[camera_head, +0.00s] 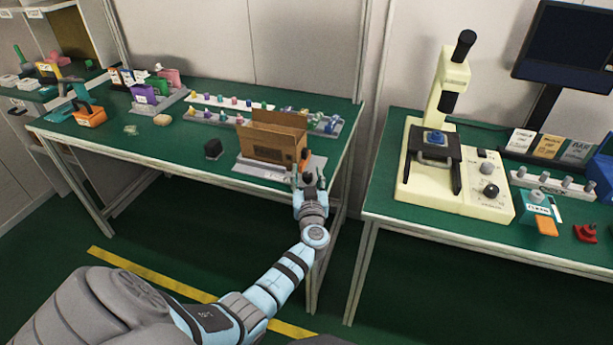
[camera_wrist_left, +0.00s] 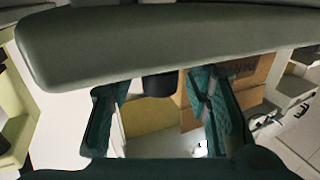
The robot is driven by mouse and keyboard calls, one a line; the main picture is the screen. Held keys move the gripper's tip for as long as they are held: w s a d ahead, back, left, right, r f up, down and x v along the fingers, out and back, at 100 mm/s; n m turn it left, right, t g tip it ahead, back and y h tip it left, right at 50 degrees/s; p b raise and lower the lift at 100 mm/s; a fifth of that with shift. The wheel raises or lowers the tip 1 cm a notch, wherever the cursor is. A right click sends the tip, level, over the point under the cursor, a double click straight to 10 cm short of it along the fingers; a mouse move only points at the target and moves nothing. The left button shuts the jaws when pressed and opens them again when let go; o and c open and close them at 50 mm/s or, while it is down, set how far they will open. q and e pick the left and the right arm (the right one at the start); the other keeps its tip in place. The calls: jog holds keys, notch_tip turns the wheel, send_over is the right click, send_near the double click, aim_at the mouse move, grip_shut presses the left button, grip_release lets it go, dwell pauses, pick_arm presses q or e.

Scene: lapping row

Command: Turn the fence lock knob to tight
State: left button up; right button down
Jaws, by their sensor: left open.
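My left gripper (camera_head: 307,174) is at the front right corner of the left bench, beside the right end of an open brown box-like fixture (camera_head: 270,143) on a pale base plate (camera_head: 262,170). In the left wrist view its two dark green fingers (camera_wrist_left: 157,115) stand apart with a gap between them. A dark round piece (camera_wrist_left: 159,85) shows at the top of that gap, partly hidden by my gripper body; it may be the fence lock knob, but I cannot tell. Brown panels (camera_wrist_left: 238,84) show behind the right finger. My right gripper is not in view.
A small black block (camera_head: 212,148) stands left of the fixture. Racks of small coloured parts (camera_head: 232,104) lie behind it. A cream microscope-like machine (camera_head: 452,180) stands on the right bench. A floor gap separates the benches.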

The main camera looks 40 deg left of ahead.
pick_arm(q)
grip_shut()
